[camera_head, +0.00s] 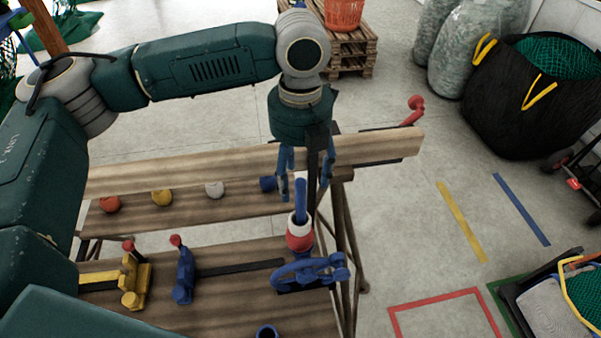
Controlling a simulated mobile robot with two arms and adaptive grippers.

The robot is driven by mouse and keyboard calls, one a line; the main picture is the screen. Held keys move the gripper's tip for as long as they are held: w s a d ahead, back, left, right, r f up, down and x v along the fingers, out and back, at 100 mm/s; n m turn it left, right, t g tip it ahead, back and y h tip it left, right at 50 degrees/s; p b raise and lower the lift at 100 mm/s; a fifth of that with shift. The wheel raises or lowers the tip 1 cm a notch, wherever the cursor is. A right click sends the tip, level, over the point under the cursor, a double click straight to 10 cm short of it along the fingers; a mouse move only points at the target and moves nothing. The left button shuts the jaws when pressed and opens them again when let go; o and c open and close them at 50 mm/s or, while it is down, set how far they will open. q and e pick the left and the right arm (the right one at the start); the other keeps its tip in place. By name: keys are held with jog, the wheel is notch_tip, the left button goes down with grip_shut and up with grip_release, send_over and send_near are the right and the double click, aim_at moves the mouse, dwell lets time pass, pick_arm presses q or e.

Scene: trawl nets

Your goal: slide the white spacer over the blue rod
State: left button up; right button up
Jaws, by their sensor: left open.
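The blue rod (300,195) stands upright near the right end of the wooden bench. A white ring, which looks like the white spacer (293,222), is around the rod and sits on a red ring (299,242). My left gripper (304,192) points down over the rod. Its blue fingers are open, one on each side of the rod's upper part, above the white ring. Below the rings is a blue clamp-like base (310,272). My right gripper is not in view.
Red (109,204), yellow (161,198), white (214,189) and blue (268,184) round pieces lie in a row behind. Yellow (133,281) and blue (184,274) clamps stand at left. A raised wooden beam (215,169) crosses behind.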

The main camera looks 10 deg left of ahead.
pick_arm(q)
notch_tip(320, 180, up, 12)
dwell(0.5)
jog(key=shift+f, duration=0.1)
dwell(0.8)
